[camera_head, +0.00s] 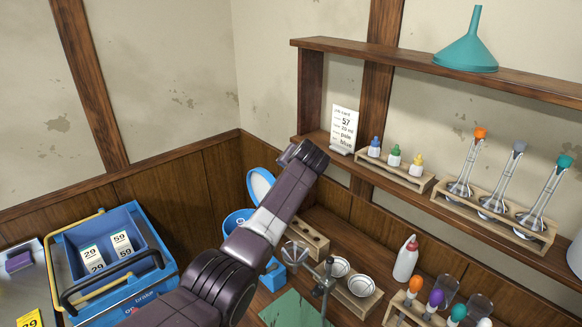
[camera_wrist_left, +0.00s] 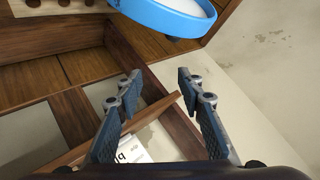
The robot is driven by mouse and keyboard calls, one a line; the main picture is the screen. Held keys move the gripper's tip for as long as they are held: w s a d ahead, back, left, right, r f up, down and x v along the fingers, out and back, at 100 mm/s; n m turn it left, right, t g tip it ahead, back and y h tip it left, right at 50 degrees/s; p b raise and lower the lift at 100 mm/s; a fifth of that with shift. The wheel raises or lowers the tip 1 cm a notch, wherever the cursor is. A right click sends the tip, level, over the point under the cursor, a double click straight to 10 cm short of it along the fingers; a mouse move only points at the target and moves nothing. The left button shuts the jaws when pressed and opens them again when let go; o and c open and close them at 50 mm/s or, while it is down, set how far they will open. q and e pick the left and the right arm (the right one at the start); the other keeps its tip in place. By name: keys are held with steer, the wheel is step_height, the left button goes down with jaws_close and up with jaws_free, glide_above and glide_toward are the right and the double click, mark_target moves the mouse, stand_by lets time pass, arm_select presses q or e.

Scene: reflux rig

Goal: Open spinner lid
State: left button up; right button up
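The spinner (camera_head: 236,222) is a blue round tub on the wooden bench in the head view, partly hidden behind my left arm. Its lid (camera_head: 260,186), a white disc with a blue rim, stands raised and tilted up at the tub's back. A blue-rimmed white round part, apparently the lid (camera_wrist_left: 172,16), shows at the top of the left wrist view. My left gripper (camera_wrist_left: 158,82) is open and empty, its fingers apart from that part. In the head view my left arm covers its fingers. My right gripper is not in view.
A wooden shelf (camera_head: 430,62) with a card (camera_head: 344,129), dropper bottles and flasks is close to my left arm. A clamp stand (camera_head: 325,285), a white bottle (camera_head: 406,258) and racks crowd the bench. A blue crate (camera_head: 112,262) stands at left.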

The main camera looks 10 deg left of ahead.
arm_select(q)
steer(key=shift+s, duration=0.1)
steer(key=v, duration=1.1)
steer(key=shift+s+d+r, duration=0.15)
steer(key=shift+s+r, duration=0.1)
steer(key=shift+s, duration=0.05)
